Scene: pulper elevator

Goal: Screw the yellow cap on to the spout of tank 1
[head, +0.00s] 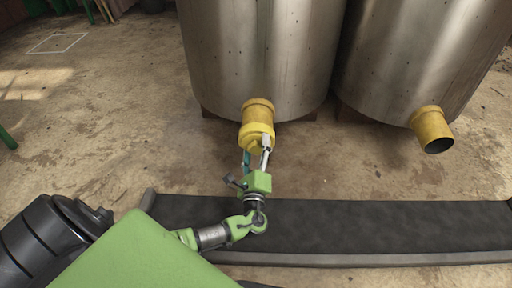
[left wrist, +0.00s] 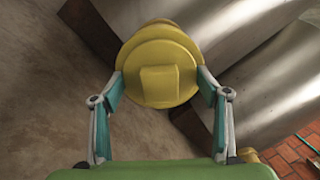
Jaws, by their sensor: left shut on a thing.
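The yellow cap (head: 257,131) is at the mouth of the yellow spout (head: 258,107) of the left steel tank (head: 262,55). The cap looks in line with the spout and touching it; how far it is screwed on cannot be told. My left gripper (head: 256,149) is shut on the cap from the front. In the left wrist view the round cap (left wrist: 160,58) faces me with its raised block, and the two fingers of my left gripper (left wrist: 160,80) press its opposite sides. The spout is mostly hidden behind the cap there. My right gripper is not in view.
A second steel tank (head: 425,50) stands at the right, its yellow spout (head: 432,128) open and uncapped. A long dark trough (head: 390,228) with raised edges lies on the floor below my left gripper. Bare concrete floor (head: 100,120) is free at the left.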

